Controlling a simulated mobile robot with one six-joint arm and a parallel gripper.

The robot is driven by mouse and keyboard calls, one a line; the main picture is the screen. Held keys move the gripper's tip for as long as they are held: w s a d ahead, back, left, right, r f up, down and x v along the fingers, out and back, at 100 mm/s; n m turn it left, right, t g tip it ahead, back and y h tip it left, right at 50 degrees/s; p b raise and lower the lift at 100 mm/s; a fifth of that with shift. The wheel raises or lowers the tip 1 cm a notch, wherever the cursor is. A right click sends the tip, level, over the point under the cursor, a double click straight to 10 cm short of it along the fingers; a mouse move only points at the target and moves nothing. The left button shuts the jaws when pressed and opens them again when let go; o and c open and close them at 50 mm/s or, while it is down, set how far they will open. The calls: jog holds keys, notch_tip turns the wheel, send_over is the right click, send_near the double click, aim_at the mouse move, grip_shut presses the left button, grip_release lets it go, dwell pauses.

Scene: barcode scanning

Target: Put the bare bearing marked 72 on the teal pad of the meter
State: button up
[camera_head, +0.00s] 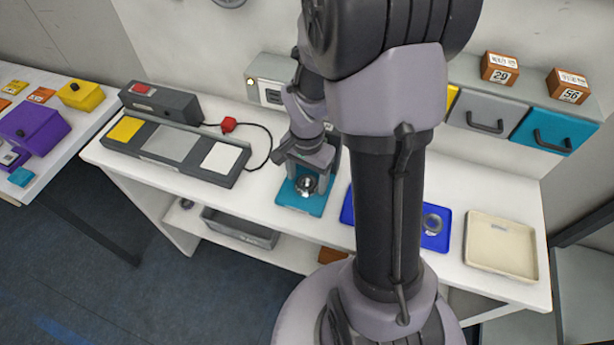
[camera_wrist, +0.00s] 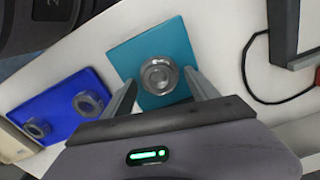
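A round metal bearing (camera_head: 307,184) lies on the teal pad (camera_head: 313,207) at the middle of the bench. In the wrist view the bearing (camera_wrist: 160,75) sits flat near the middle of the pad (camera_wrist: 125,52); no mark on it is legible. My gripper (camera_head: 306,176) is low over the pad. In the wrist view its two fingers (camera_wrist: 161,82) stand apart on either side of the bearing, with gaps visible.
A blue tray (camera_wrist: 62,110) beside the pad holds two bearings; my arm partly hides it in the head view. A cream tray (camera_head: 502,245) lies at right. A dark three-pad unit (camera_head: 175,150) and a cable with a red piece (camera_head: 228,124) are at left.

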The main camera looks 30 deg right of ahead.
aim_at(307, 182)
jog(key=shift+r, duration=0.1)
notch_tip(307, 182, up, 12)
jog(key=p, duration=0.5)
jog(key=s+a+r+n+t+y, duration=0.2)
jog(key=s+a+r+n+t, duration=0.3)
jog(key=s+a+r+n, duration=0.3)
jog(key=s+a+r, duration=0.3)
jog(key=a+r, duration=0.3)
jog(key=a, duration=0.1)
jog(key=shift+s+r+t, duration=0.15)
jog(key=shift+s+t, duration=0.1)
jog(key=shift+t, duration=0.15)
